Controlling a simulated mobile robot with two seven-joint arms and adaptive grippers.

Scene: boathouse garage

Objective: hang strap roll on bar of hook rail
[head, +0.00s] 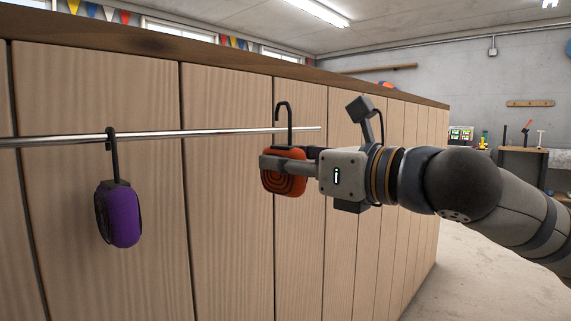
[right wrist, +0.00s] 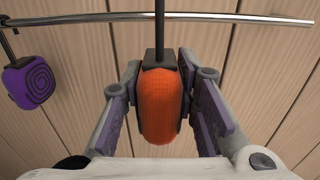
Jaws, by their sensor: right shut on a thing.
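The hook rail's bar (head: 200,133) is a thin shiny rod across the wooden panelling, with its free end on the right. My right gripper (head: 284,166) is shut on an orange strap roll (head: 285,184) near that end. The roll (right wrist: 160,105) sits between the two fingers in the right wrist view. Its dark hook (head: 283,105) points up, with its curved top above the bar and its short tip seeming to end just above bar height. The shank crosses in front of the bar in the right wrist view, where the hook's top is out of frame. My left gripper is not in view.
A purple strap roll (head: 121,215) hangs by its hook from the bar, left of the orange one. The wooden panelling (head: 230,250) stands close behind the bar. The bar between the two rolls is bare. A bench (head: 523,166) stands far off at right.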

